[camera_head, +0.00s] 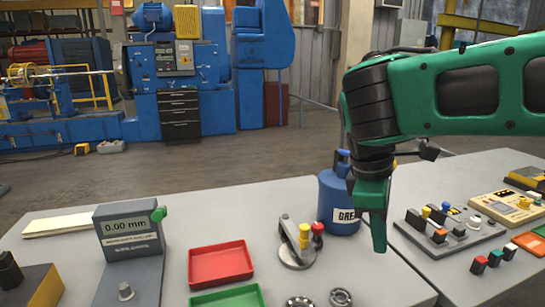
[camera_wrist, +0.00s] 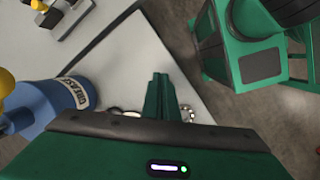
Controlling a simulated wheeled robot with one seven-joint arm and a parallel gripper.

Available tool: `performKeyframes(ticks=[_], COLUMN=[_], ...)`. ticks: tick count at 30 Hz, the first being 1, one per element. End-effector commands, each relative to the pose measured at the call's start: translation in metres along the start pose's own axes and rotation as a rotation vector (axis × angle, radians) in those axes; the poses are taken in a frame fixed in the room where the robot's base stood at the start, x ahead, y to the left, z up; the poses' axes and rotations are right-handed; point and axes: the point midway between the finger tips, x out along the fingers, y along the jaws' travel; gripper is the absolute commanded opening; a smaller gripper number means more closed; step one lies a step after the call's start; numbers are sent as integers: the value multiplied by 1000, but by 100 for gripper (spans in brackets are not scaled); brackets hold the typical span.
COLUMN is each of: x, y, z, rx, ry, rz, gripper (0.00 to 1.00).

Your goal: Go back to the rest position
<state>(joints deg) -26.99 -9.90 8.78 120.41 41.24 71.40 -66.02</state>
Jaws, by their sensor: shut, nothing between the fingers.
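My green arm reaches in from the right in the head view. My gripper (camera_head: 379,248) points down over the table (camera_head: 190,218), in front of the blue grease can (camera_head: 334,190) and partly covering its label. In the wrist view my gripper (camera_wrist: 160,78) shows its two green fingers together with nothing between them. The grease can (camera_wrist: 62,100) stands to the left of the fingers there. Small metal rings, seen in the head view as bearings (camera_head: 341,297), show partly behind the fingers in the wrist view. No rest position is marked in the frames.
A red tray (camera_head: 220,263), a green tray (camera_head: 228,298) and a gauge reading 0.00 mm (camera_head: 130,226) stand left. A small stand with yellow and red knobs (camera_head: 299,245) is beside the can. A second table at right holds switch panels (camera_head: 450,228). Blue machines stand behind open floor.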

Motion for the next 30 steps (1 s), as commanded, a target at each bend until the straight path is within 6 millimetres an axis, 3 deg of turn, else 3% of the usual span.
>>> performKeyframes(ticks=[1,7,12,15,22,30], x=[13,61,100,119,146,151], y=[9,18,-2,-21,-55,-62], z=[26,112,172,198,223,227], rx=[119,589,989,1212,1562,1635], ry=[-4,-6,1,10,30,36], rz=[-15,-80,-151,-197,-282,-302], gripper=[0,0,0,0,0,0])
